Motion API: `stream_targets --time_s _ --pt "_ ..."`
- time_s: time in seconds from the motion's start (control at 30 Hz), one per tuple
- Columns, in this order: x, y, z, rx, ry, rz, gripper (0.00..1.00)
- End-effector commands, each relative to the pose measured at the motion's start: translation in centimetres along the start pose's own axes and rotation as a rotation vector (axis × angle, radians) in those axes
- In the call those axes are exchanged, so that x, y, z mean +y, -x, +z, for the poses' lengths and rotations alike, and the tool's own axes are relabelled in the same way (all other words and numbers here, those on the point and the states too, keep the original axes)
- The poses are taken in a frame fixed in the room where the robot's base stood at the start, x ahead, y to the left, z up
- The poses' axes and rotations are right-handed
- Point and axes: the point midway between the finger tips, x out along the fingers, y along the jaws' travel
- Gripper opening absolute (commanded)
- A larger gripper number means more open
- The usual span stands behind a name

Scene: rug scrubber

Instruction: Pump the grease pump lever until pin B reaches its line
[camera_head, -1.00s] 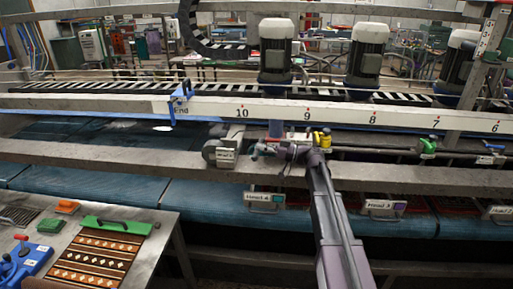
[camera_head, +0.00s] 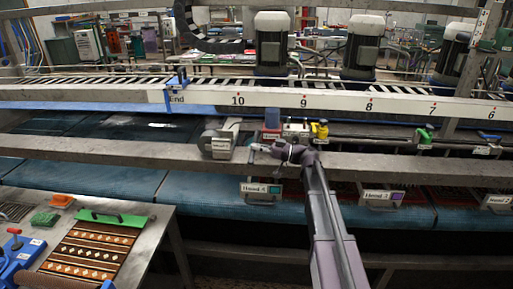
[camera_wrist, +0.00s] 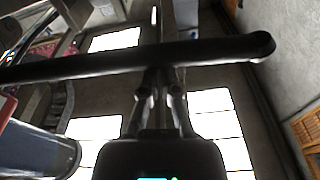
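In the wrist view the lever looks like a long dark bar (camera_wrist: 215,52) with a rounded end at right, crossing in front of my gripper (camera_wrist: 161,78). The fingers are drawn together and meet the bar; their tips are hidden there, and whether they touch it is unclear. In the head view my gripper (camera_head: 256,149) points left at the front beam. Behind it stand a small blue-grey cylinder (camera_head: 271,120), likely the pump's reservoir, and a pale block (camera_head: 296,130). Pin B and its line cannot be made out.
A long front beam (camera_head: 400,168) runs just behind my arm. A labelled grey unit (camera_head: 220,140) sits left of my gripper. Yellow (camera_head: 320,130) and green (camera_head: 424,135) valves stand to the right. A table (camera_head: 155,228) with a patterned rug sample (camera_head: 88,250) is at lower left.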

Motion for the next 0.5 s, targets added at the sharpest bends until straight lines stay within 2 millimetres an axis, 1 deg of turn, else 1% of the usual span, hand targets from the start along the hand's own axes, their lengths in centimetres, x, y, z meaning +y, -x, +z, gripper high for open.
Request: stream_targets --time_s 0.03,0.27,0.5 --pt "0.0 0.2 0.2 -0.010 0.000 0.003 0.00" --pt "0.0 0.2 0.1 -0.010 0.000 0.003 0.00" --pt "-0.1 -0.1 -1.0 -0.007 0.000 0.003 0.00"
